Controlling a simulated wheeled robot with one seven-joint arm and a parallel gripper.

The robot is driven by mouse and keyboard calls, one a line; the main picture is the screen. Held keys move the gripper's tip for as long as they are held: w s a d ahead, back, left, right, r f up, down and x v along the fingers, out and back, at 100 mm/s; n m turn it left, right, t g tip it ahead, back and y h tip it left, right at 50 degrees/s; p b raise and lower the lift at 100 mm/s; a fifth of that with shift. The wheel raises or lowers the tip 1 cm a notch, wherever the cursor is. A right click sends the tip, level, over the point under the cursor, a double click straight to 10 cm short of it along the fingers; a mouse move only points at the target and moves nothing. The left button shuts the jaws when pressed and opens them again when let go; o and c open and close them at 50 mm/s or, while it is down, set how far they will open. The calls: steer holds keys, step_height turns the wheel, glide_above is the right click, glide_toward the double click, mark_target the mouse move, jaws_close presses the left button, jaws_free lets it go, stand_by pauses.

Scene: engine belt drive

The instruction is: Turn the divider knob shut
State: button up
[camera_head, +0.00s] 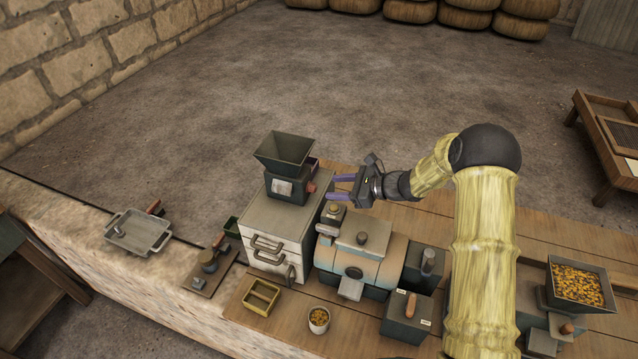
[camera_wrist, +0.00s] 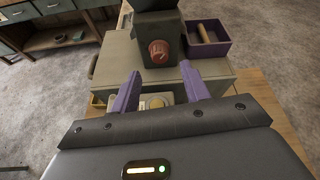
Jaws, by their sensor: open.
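A round reddish knob (camera_head: 310,187) is on the side of a dark green hopper unit (camera_head: 285,152). It is likely the divider knob. In the wrist view the knob (camera_wrist: 158,52) faces me, with a pale mark on its face. The hopper unit stands on a grey-topped cabinet (camera_head: 262,214). My gripper (camera_head: 332,187) is open, its two purple fingers pointing left toward the knob, with a small gap between. In the wrist view the fingertips (camera_wrist: 161,80) are spread, nothing between them, and the knob is ahead of them.
A purple open box (camera_wrist: 206,40) holding a rod-like item sits beside the hopper unit. A tan and teal machine (camera_head: 385,262) stands below my gripper. A yellow tray (camera_head: 251,296), a bowl of grains (camera_head: 319,317) and a lever box (camera_head: 397,322) sit on the bench front.

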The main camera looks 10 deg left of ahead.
mark_target(316, 187)
steer(key=p+x, duration=0.2)
steer(key=x, duration=0.4)
steer(key=shift+a+f, duration=0.1)
steer(key=shift+a, duration=0.05)
steer(key=c, duration=1)
